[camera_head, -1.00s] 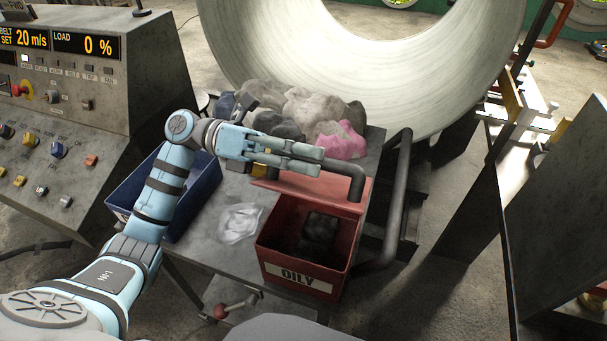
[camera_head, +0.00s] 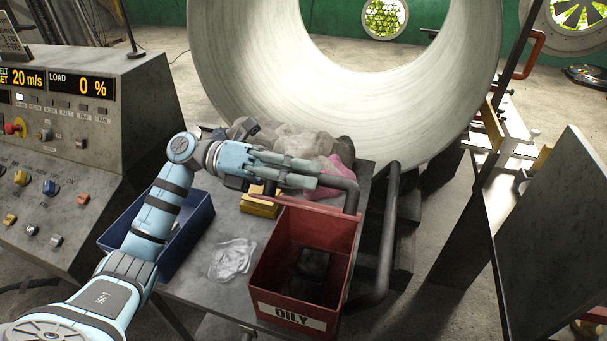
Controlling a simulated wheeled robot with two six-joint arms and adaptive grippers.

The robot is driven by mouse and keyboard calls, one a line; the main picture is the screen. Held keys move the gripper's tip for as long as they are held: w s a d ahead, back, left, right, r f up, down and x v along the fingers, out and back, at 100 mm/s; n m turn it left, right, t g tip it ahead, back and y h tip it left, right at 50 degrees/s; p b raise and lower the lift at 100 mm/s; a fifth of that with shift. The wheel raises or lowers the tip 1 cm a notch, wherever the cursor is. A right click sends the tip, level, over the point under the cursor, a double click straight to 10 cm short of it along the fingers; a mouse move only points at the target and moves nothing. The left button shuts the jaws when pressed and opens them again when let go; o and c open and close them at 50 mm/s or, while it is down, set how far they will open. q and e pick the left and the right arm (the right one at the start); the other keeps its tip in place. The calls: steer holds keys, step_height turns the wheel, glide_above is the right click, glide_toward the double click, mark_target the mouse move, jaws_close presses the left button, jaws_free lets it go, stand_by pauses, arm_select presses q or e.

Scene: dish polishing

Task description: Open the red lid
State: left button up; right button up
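A red bin (camera_head: 292,318) labelled OILY stands at the front of the grey bench, with a dark lump inside it. Its mouth is uncovered. The red lid (camera_head: 318,213) is raised at the bin's back side and shows as a narrow red strip. A dark bent bar (camera_head: 350,190) runs down to the lid's right part. My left gripper (camera_head: 316,176) is above and behind the lid, with its fingers reaching right to the dark bar. Whether the fingers close on the bar is unclear. My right gripper is out of view.
A blue bin (camera_head: 190,232) stands left of a clear plastic bag (camera_head: 231,259). Rags (camera_head: 285,140) are piled at the back. A dark rail (camera_head: 389,225) borders the right, and a control console (camera_head: 75,150) stands left.

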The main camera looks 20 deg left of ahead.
arm_select(q)
steer(key=shift+o, duration=0.8)
steer(key=s+a, duration=0.1)
steer(key=a, duration=1.1)
steer(key=shift+s, duration=0.15)
steer(key=shift+r, duration=0.15)
